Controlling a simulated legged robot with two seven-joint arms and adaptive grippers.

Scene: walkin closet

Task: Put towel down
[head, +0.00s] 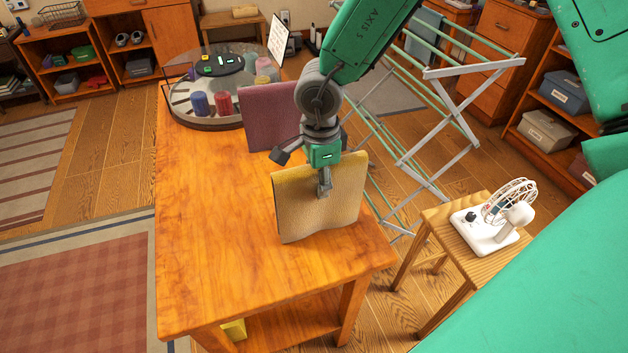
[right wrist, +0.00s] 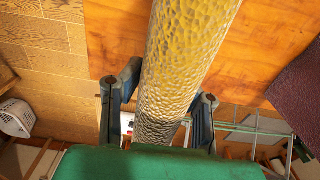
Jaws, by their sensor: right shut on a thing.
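A yellow-tan towel (head: 325,207) hangs from my right gripper (head: 325,190) over the right side of the wooden table (head: 210,210). The gripper is shut on the towel's upper part. Its lower edge is close to the tabletop; I cannot tell whether it touches. In the right wrist view the towel (right wrist: 185,60) runs between the two fingers (right wrist: 160,115), with the orange tabletop (right wrist: 115,45) behind it. A mauve towel (head: 268,115) stands farther back on the table, behind the gripper. My left gripper is not in view.
A round glass-topped tray (head: 205,122) with colored items sits at the table's back. A drying rack (head: 420,130) stands to the right. A wooden stool (head: 450,225) holds a small white fan (head: 505,215). The table's left and front parts are clear.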

